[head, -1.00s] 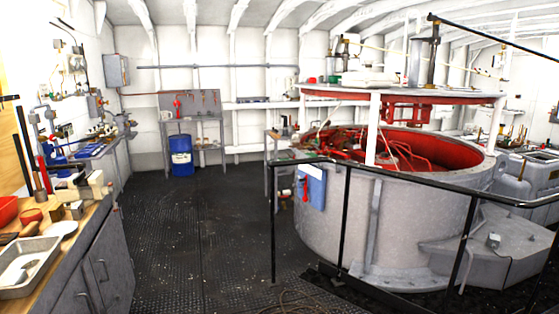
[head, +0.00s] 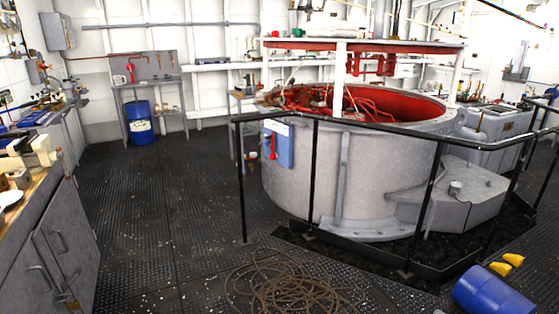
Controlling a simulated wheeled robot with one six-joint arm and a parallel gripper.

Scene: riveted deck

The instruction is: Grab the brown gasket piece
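I cannot make out a brown gasket piece in the head view. The wooden-topped bench (head: 48,186) runs along the left edge, with a cream vise-like tool (head: 36,154), a small brown block (head: 20,179) and part of a white round dish (head: 9,200) on it. The nearer part of the bench top is out of frame. My gripper is not in view.
A large round grey tank (head: 305,180) with a red interior stands at the right behind a black railing (head: 312,175). A coiled rope (head: 280,285) and a blue barrel (head: 492,292) lie on the deck. The dark floor (head: 150,215) between bench and railing is clear.

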